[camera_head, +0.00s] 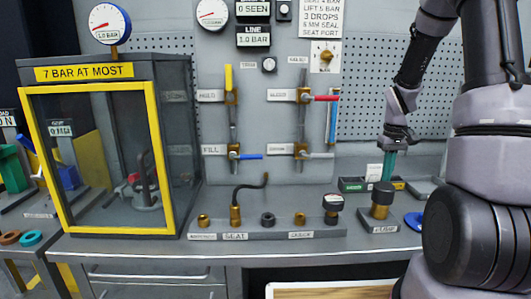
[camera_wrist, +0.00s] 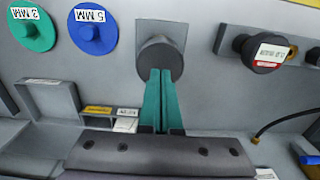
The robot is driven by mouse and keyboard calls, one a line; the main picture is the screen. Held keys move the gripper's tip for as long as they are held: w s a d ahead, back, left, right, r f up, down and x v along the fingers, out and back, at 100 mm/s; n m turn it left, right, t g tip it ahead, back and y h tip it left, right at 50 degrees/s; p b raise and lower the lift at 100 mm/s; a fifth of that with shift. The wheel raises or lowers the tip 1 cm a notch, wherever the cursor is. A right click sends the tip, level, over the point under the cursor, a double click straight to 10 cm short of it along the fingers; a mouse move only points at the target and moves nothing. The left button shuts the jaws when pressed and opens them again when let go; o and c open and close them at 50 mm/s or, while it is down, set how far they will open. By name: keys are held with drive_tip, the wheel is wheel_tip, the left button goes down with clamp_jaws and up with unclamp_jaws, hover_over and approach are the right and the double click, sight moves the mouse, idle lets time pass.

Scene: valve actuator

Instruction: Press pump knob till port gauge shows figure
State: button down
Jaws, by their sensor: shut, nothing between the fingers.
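The pump knob (camera_head: 382,187) is a dark cap on a brass body, on a grey labelled base at the right of the bench. In the wrist view the dark round knob (camera_wrist: 160,55) is at top centre. My gripper (camera_head: 387,178) is shut and empty, its teal fingers pointing down at the knob's top. In the wrist view the fingertips (camera_wrist: 160,76) overlap the knob's edge; I cannot tell whether they press it. A small black-topped unit with a white and red display (camera_head: 333,202) stands left of the pump; its figure is too small to read.
A yellow-framed cabinet (camera_head: 110,72) marked 7 BAR AT MOST stands left. A dial gauge (camera_head: 109,24) sits above it. A LINE display (camera_head: 253,39) reads 1.0 BAR. Valves with red and blue levers are on the back panel. Green (camera_wrist: 31,29) and blue (camera_wrist: 92,31) discs lie by the pump.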

sight(385, 185)
drive_tip(key=shift+f, duration=0.1)
idle(0.3)
drive_tip(key=shift+f, duration=3.2)
drive_tip(key=shift+r, duration=3.3)
